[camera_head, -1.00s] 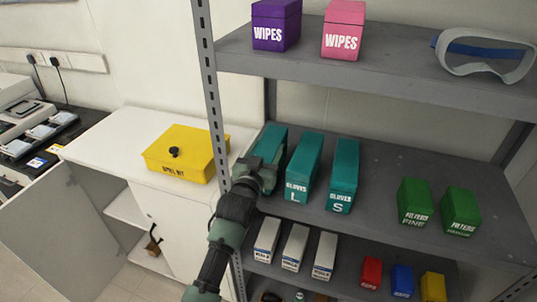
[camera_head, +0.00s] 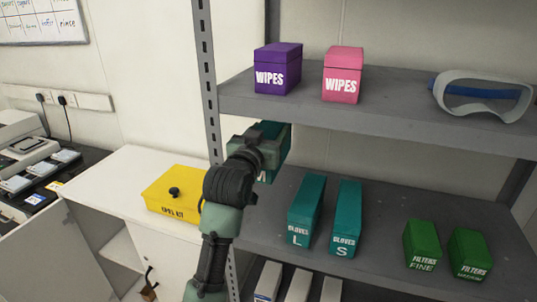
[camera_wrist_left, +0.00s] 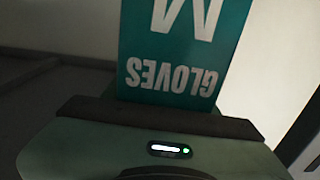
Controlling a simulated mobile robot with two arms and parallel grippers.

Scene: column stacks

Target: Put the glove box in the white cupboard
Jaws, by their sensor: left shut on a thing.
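My left gripper (camera_head: 254,142) is shut on a teal glove box (camera_head: 276,148) marked M. It holds the box above the middle shelf and below the top shelf, next to the grey upright. In the left wrist view the box (camera_wrist_left: 182,50) shows its GLOVES label upside down in the jaws. Two other teal glove boxes, L (camera_head: 306,211) and S (camera_head: 346,218), stand on the middle shelf. The white cupboard (camera_head: 112,177) is at the left, with its door (camera_head: 48,254) open. Most of its inside is hidden or out of frame. My right gripper is not in view.
A yellow spill kit (camera_head: 172,192) sits on the cupboard top. Purple wipes (camera_head: 278,70), pink wipes (camera_head: 343,75) and goggles (camera_head: 484,95) are on the top shelf. Green filter boxes (camera_head: 422,243) stand at the right. The grey upright (camera_head: 208,90) separates the shelves from the cupboard.

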